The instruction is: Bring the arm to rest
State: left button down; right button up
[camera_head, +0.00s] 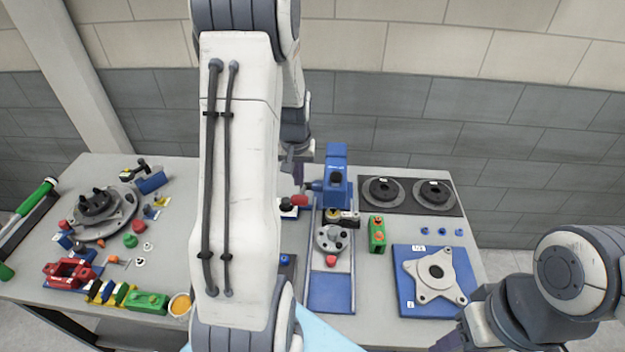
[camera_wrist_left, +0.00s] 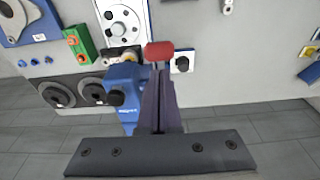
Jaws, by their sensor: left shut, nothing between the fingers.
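My left arm comes down across the middle of the head view and hides much of the bench behind it. My left gripper (camera_head: 290,167) is small beyond the arm, near the back edge of the bench beside a blue clamp-like unit (camera_head: 337,180). In the left wrist view its dark fingers (camera_wrist_left: 158,72) are together with nothing between them. A red knob (camera_wrist_left: 159,50) shows just past the fingertips; whether they touch it I cannot tell. Links of my right arm (camera_head: 560,280) show at the lower right; its fingers are out of the picture.
The bench holds a blue plate with a silver star-shaped flange (camera_head: 435,272), two dark discs (camera_head: 408,193), a green block (camera_head: 376,234) and a blue slide fixture (camera_head: 331,285). Several parts crowd the left side, including a round grey fixture (camera_head: 104,212) and red part (camera_head: 69,272).

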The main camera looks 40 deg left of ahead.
pick_arm(q)
jog(key=s+d+m+h+b, duration=0.1)
jog(key=s+d+m+b, duration=0.2)
jog(key=d, duration=0.8)
jog(key=d+m+b, duration=0.3)
jog(key=d+b, duration=0.1)
jog(key=d, duration=0.7)
jog(key=s+d+f+m+b, duration=0.2)
jog(key=s+d, duration=0.4)
jog(key=s, duration=0.3)
jog(key=s+d+f+m+g+h+b, duration=0.1)
jog(key=s+d+m+b, duration=0.3)
jog(key=s, duration=0.5)
jog(key=shift+s+d+f+m+g+b, duration=0.15)
jog(key=shift+d+f+m+g+b, duration=0.2)
jog(key=shift+d+m, duration=0.6)
